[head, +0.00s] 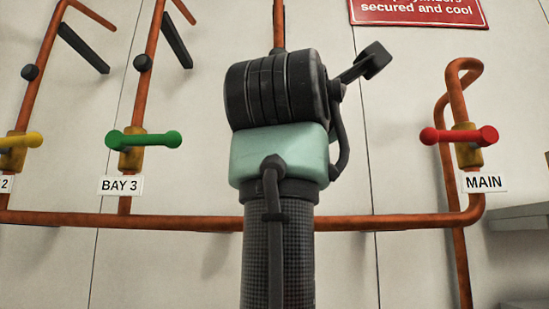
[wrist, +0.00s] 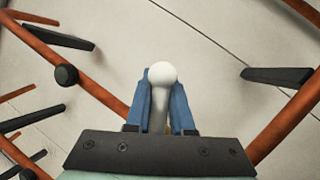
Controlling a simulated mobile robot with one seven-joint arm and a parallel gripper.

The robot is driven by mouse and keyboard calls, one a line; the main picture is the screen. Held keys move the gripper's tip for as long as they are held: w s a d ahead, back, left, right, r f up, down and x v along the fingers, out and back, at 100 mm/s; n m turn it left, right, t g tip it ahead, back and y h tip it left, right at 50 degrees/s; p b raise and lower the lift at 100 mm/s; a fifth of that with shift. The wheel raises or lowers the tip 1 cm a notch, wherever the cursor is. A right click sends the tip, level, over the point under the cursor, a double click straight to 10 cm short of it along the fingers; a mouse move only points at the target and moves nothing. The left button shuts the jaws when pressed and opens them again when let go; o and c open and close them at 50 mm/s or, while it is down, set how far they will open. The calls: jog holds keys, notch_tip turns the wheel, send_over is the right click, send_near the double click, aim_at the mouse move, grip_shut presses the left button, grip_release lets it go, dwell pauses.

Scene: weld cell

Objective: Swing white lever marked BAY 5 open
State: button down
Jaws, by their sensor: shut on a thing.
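In the wrist view my gripper (wrist: 160,103) has its two blue fingers shut on the white lever (wrist: 162,73). The lever's round end shows between and just beyond the fingertips. The rest of the lever is mostly hidden by the fingers and the dark gripper body. In the head view my arm covers the place behind it, so the white lever, its BAY 5 label and my fingers are hidden there. I cannot tell the lever's angle to its pipe.
Left of my arm are a green lever (head: 143,140) above the BAY 3 label (head: 120,185) and a yellow lever (head: 20,141). Right are a red lever (head: 459,135) and the MAIN label (head: 484,183). Copper pipes (head: 390,222) and dark bars (wrist: 277,76) surround the gripper.

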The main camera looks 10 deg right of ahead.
jog(key=shift+w+a+r+n+t+y+p, duration=0.15)
jog(key=shift+a+r+n+t+y, duration=0.25)
jog(key=shift+n, duration=0.75)
jog(key=shift+w+a+r+n+t+y+p, duration=0.1)
jog(key=shift+a+r+n+t+y+p, duration=0.35)
jog(key=shift+n, duration=0.65)
jog(key=shift+w+a+r+n+t+y, duration=0.15)
jog(key=shift+n+t+y, duration=0.3)
jog(key=shift+n, duration=0.7)
jog(key=shift+s+r+y, duration=0.1)
jog(key=shift+y, duration=0.2)
jog(key=c, duration=0.8)
grip_release()
jog(key=b+v, duration=0.7)
jog(key=v, duration=0.6)
jog(key=shift+a, duration=0.15)
